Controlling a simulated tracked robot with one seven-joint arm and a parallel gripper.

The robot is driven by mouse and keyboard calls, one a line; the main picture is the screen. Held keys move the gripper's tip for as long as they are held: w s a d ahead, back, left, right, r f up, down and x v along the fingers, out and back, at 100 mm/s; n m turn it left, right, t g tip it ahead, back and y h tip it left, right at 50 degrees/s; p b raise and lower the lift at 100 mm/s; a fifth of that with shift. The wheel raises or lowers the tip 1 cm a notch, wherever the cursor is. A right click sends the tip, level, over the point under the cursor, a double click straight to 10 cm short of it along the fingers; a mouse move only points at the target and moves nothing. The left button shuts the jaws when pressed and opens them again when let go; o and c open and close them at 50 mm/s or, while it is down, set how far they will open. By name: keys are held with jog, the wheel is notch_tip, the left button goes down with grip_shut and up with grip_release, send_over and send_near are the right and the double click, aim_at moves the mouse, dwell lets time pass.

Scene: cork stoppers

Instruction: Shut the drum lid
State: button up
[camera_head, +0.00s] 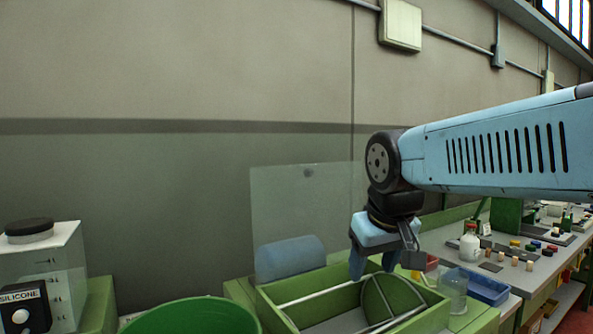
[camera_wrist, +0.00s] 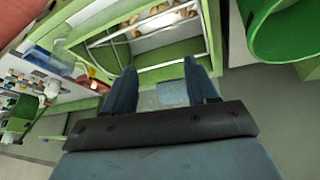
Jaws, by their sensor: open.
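A clear, see-through panel (camera_head: 300,205), which looks like the drum lid, stands upright at the back of a green open-topped box (camera_head: 272,314). Inside the box, a green round-edged plate (camera_head: 388,299) and pale metal bars show. In the wrist view, the green box (camera_wrist: 170,75) is at the top, with several brown corks (camera_wrist: 184,13) in it. My gripper (camera_head: 373,265) hangs with fingers down over the back part of the box, right of the clear panel. Its blue fingers are apart and empty, as the wrist view also shows (camera_wrist: 160,82). I cannot tell whether it touches anything.
A green tub (camera_head: 195,318) stands at front left, near a clear tank (camera_head: 58,265) and a box marked SILICONE (camera_head: 24,308). A blue bin (camera_head: 478,286) and a clear jar (camera_head: 453,290) stand right of the box. A bench with small items extends right.

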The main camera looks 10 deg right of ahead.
jog(key=w+a+r+n+g+h, duration=0.1)
jog(key=w+r+h, duration=0.1)
jog(key=w+r, duration=0.85)
jog(key=w+a+r+n+g+h, duration=0.1)
jog(key=w+a+r+n+h, duration=0.1)
jog(key=w+r, duration=0.85)
jog(key=h, duration=0.2)
send_near(303, 169)
jog(key=s+d+r, duration=0.2)
jog(key=s+r, duration=0.1)
jog(key=s, duration=0.1)
jog(key=w+a+f+m+g+h, duration=0.2)
jog(key=w+a, duration=0.3)
jog(key=w, duration=0.4)
jog(key=x, duration=1.3)
jog(key=shift+w+d, duration=0.25)
jog(key=shift+d, duration=0.15)
jog(key=shift+c, duration=0.4)
grip_shut()
jog(key=shift+a, duration=0.35)
jog(key=shift+s+d, duration=0.15)
jog(key=shift+d, duration=0.05)
